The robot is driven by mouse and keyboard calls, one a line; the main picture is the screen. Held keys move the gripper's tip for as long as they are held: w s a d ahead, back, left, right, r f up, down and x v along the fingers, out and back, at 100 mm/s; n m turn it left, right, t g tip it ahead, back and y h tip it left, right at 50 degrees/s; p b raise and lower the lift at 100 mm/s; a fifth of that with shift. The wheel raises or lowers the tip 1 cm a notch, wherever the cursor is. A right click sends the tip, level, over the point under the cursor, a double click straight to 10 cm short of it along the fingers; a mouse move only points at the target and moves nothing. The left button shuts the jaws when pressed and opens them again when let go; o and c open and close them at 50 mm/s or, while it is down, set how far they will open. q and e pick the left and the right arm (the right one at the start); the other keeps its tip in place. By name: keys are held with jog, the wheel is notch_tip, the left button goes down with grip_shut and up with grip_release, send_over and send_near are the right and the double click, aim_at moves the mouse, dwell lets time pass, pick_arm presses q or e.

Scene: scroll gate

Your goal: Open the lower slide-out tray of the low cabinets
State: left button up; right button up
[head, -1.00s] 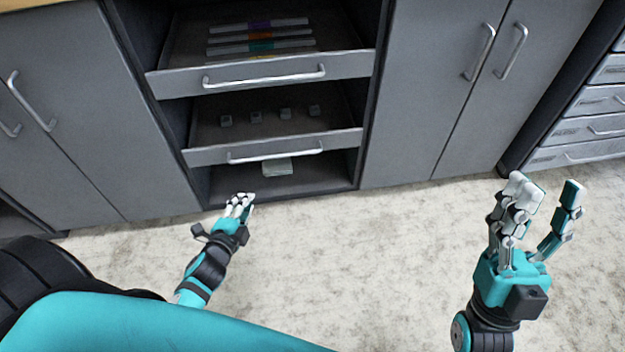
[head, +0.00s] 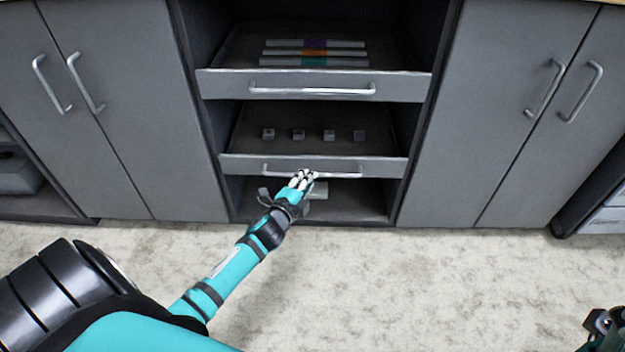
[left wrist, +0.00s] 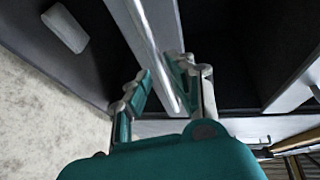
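The lower slide-out tray (head: 239,164) sits in the open middle bay of the low cabinets, with several small grey cubes in it. Its silver bar handle (head: 345,175) runs along the front. My left gripper (head: 304,178) is at the middle of this handle. In the left wrist view, the handle (left wrist: 148,40) passes between the fingers of my left gripper (left wrist: 163,90). The fingers stand apart on either side of it; I cannot tell whether they touch it. My right gripper (head: 604,328) is only partly in view at the lower right corner.
The upper tray (head: 222,85) with coloured strips is above. A pale box (head: 318,189) lies on the bay floor below the lower tray, also visible in the left wrist view (left wrist: 66,28). Closed cabinet doors (head: 115,120) flank the bay. The floor (head: 400,285) in front is clear.

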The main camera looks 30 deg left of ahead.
pick_arm(q)
jog(key=shift+b+x, duration=0.45)
jog(key=shift+x, duration=1.35)
grip_shut()
